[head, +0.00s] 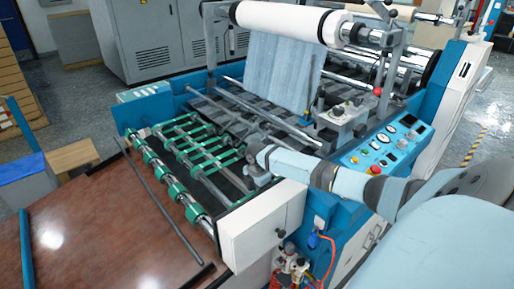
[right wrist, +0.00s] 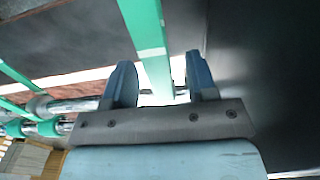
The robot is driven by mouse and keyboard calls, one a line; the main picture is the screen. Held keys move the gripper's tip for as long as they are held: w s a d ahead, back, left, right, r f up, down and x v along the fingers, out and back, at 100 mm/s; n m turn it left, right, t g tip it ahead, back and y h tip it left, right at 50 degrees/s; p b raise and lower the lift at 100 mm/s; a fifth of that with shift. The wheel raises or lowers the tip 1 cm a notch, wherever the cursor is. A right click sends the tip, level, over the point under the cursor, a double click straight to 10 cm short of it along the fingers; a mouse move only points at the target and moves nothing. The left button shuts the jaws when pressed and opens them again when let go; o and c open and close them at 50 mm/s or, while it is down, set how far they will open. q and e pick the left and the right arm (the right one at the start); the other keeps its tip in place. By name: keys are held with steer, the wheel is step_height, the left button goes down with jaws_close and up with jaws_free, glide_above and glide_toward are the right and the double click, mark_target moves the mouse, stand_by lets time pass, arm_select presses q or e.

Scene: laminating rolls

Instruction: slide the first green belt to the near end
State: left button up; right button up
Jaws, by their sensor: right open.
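In the head view several green belts (head: 212,168) run over the rollers at the front of the machine. My right arm reaches in from the right, and my right gripper (head: 259,175) is low over the right side of the belts. In the right wrist view a green belt (right wrist: 148,35) passes between the two blue fingers of my right gripper (right wrist: 159,70). The fingers stand apart, with a gap to the belt on each side. The head view does not show clearly which belt this is. My left gripper is not in view.
A brown table (head: 90,215) lies in front of the rollers, with a dark bar (head: 165,210) near them. A white side housing (head: 262,222) stands close below my right gripper. A control panel (head: 385,145) is on the machine's right side. A metal roller shaft (right wrist: 75,106) shows beside the left finger.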

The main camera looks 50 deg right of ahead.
step_height(320, 180, up, 14)
stand_by(0.4)
steer(key=shift+f, duration=0.15)
